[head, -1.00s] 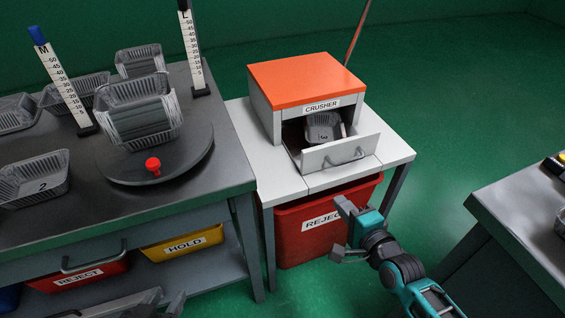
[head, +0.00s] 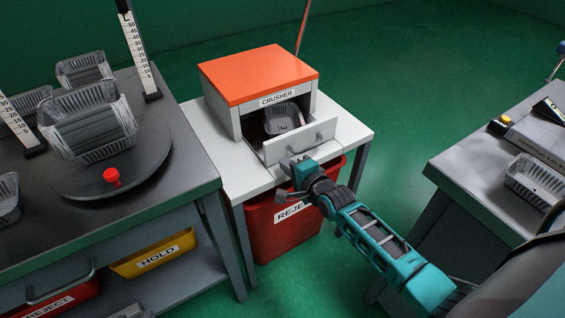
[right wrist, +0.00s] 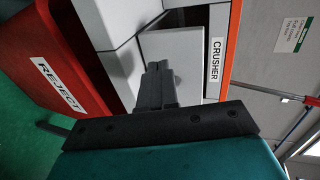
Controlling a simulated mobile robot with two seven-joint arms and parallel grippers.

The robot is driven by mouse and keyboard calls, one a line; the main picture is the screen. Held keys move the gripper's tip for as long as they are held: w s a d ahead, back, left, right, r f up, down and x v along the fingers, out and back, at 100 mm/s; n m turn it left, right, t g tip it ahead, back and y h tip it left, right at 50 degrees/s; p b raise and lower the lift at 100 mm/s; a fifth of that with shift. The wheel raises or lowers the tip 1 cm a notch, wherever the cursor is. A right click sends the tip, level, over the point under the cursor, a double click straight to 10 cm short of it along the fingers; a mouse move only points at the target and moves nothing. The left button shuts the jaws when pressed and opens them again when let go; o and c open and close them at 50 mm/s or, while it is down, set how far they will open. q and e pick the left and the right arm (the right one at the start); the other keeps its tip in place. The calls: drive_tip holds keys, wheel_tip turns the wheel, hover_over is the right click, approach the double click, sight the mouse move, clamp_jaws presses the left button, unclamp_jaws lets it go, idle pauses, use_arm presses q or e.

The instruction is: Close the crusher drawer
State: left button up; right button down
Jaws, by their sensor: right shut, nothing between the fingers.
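The crusher (head: 258,75) is a white box with an orange top, on a white stand. A foil tray (head: 281,119) lies inside the drawer. My right gripper (head: 284,180) is in front of and below the drawer front, toward its left end. In the right wrist view, its fingers (right wrist: 156,82) are shut and empty, pointing at the pale drawer front (right wrist: 176,52). Whether they touch it I cannot tell. My left gripper is not visible.
A red reject bin (head: 262,232) sits under the stand. At left, a dark bench (head: 190,182) carries a round turntable (head: 155,165) with foil trays and a red knob. Another bench (head: 445,170) stands at right. Green floor lies between.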

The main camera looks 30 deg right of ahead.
drive_tip(key=shift+w+a, duration=0.1)
drive_tip(key=shift+w, duration=1.1)
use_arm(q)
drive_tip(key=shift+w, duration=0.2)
use_arm(e)
drive_tip(key=shift+w, duration=0.1)
